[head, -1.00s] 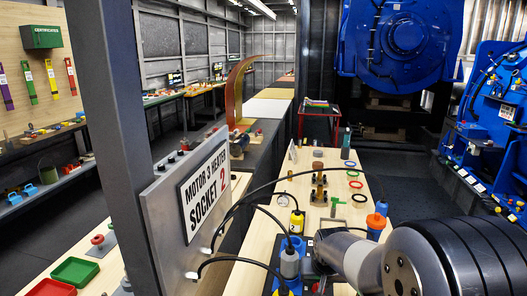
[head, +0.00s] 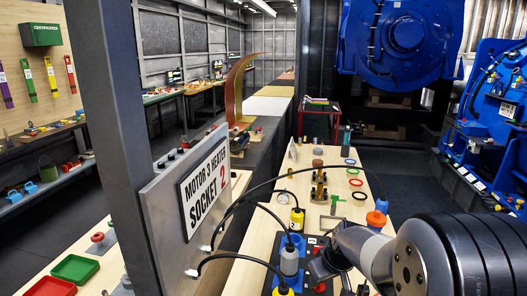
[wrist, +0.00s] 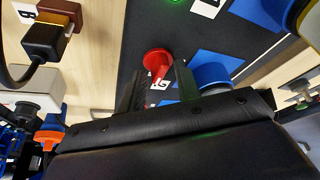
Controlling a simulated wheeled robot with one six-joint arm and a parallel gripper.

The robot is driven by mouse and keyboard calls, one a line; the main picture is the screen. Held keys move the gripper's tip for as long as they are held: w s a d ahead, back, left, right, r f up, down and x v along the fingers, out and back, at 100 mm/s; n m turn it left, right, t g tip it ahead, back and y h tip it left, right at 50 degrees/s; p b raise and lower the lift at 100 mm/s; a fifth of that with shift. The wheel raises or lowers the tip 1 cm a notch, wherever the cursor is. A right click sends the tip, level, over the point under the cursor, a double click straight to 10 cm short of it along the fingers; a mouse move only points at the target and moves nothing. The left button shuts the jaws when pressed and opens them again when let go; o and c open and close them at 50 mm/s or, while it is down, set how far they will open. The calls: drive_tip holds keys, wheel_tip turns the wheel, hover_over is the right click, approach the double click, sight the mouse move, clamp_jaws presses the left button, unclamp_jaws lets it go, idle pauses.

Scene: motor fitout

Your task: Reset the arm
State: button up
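My arm reaches in from the lower right of the head view, over the wooden bench (head: 372,212). My gripper (wrist: 160,88) shows in the wrist view with its two dark fingers spread apart and nothing held between them. A red knob (wrist: 157,62) on a black panel (wrist: 120,50) shows beyond the gap between the fingers; it looks apart from both. The dark gripper body also shows in the head view above the panel, but its fingertips cannot be made out there.
A grey post and the socket sign (head: 205,185) stand to the left.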

drive_tip(key=n+y+p, duration=0.1)
drive_tip(key=n, duration=0.1)
drive_tip(key=n+g+p, duration=0.1)
drive_tip(key=n, duration=0.2)
drive_tip(key=shift+w+d+r+y, duration=0.1)
drive_tip(key=shift+y, duration=0.3)
drive_tip(key=n+g+p, duration=0.1)
drive_tip(key=n+p, duration=0.2)
drive_tip(key=shift+r+n+g, duration=0.15)
drive_tip(key=shift+n+g, duration=0.15)
drive_tip(key=n+y+p, duration=0.1)
drive_tip(key=n+p, duration=0.1)
drive_tip(key=p, duration=0.1)
drive_tip(key=shift+w+g, duration=0.1)
drive_tip(key=shift+g, duration=0.3)
drive_tip(key=shift+d+b, duration=0.2)
drive_tip(key=shift+b, duration=0.1)
drive_tip(key=shift+d+r, duration=0.15)
drive_tip(key=shift+r, duration=0.25)
